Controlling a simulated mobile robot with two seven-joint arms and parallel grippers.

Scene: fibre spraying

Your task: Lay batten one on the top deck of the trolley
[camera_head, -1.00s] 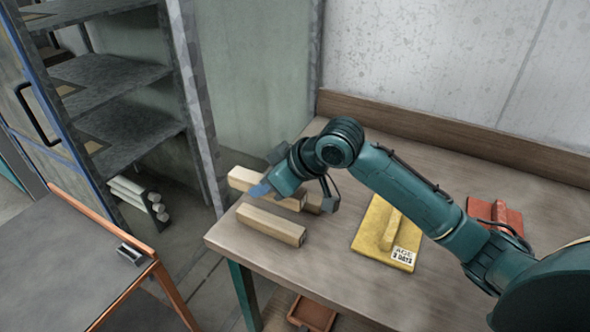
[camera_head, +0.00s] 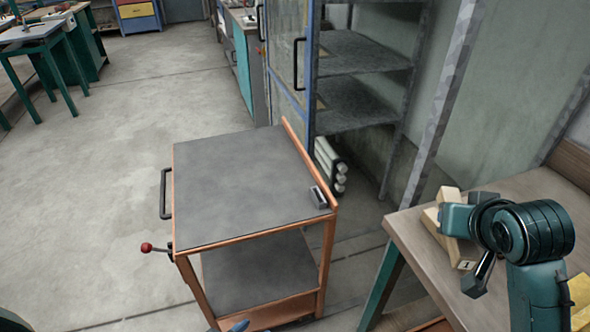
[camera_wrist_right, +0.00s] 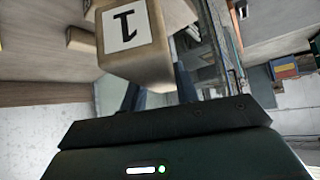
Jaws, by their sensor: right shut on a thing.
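Batten one, a pale wooden block with a "1" label, shows in the wrist view (camera_wrist_right: 140,62), close in front of my right gripper (camera_wrist_right: 150,96), which is shut on it. The trolley has an orange frame and a bare grey top deck (camera_head: 235,185), left of the bench. A blue tip at the bottom edge seems to be my left gripper (camera_head: 239,326); its jaws are cut off.
Another pale batten (camera_head: 449,195) lies on the workbench (camera_head: 408,232). The trolley has a raised right rim and a lower deck (camera_head: 255,267). A metal shelf cabinet (camera_head: 355,100) stands behind.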

